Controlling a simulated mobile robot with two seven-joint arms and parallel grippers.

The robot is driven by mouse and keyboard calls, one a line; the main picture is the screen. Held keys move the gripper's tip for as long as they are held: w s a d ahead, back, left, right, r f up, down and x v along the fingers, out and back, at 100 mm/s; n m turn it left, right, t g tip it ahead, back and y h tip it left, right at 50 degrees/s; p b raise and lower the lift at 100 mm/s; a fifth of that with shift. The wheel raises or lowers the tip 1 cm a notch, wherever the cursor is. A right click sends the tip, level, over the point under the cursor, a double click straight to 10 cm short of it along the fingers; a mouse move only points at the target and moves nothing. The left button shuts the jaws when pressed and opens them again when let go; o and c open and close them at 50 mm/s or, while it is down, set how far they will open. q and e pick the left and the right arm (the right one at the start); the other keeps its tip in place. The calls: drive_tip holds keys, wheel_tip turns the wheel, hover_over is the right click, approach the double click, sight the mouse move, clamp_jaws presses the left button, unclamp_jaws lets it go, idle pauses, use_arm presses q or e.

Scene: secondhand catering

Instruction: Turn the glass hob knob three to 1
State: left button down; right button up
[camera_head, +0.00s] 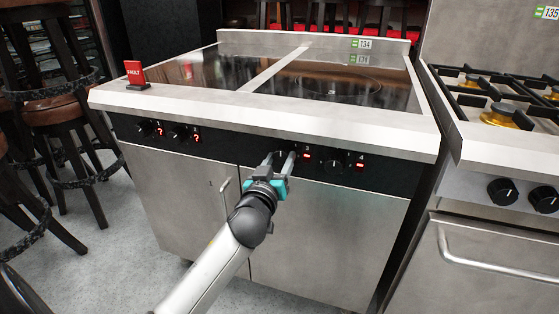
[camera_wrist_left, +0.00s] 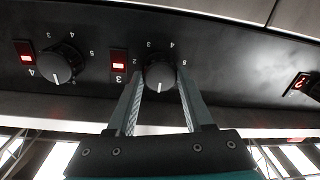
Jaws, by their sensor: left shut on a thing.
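The glass hob (camera_head: 331,85) tops a steel unit with a black front panel of knobs. In the left wrist view, knob three (camera_wrist_left: 160,73) is a round black knob beside a small red display (camera_wrist_left: 118,62) and a label 3. Its white pointer line points to the bottom of that upside-down picture, between my fingers. My left gripper (camera_head: 282,158) reaches the panel from the front, its fingers on either side of knob three and shut on it; it also shows in the left wrist view (camera_wrist_left: 160,95). In the head view the fingers mostly hide the knob. My right gripper is not in view.
Knob four (camera_head: 333,166) sits close to the right of my gripper. Two more knobs (camera_head: 177,134) are at the panel's left. A door handle (camera_head: 225,200) stands out below. A red FAULT sign (camera_head: 135,73) stands on the top. A gas range (camera_head: 500,125) is at right, stools (camera_head: 82,115) at left.

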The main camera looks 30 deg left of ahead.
use_arm(q)
drive_tip(key=shift+m, duration=0.3)
drive_tip(key=shift+m+p, duration=0.4)
drive_tip(key=shift+p, duration=0.05)
drive_tip(key=m+p, duration=0.1)
drive_tip(key=m, duration=0.2)
drive_tip(key=shift+p, duration=0.35)
drive_tip(key=shift+f+m+p, duration=0.1)
drive_tip(key=shift+m+p, duration=0.7)
drive_tip(key=shift+m, duration=2)
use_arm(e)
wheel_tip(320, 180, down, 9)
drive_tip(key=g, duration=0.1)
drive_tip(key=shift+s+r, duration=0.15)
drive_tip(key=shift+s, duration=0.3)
use_arm(q)
drive_tip(key=shift+c, duration=1.4)
unclamp_jaws()
drive_tip(key=shift+s+d, duration=0.1)
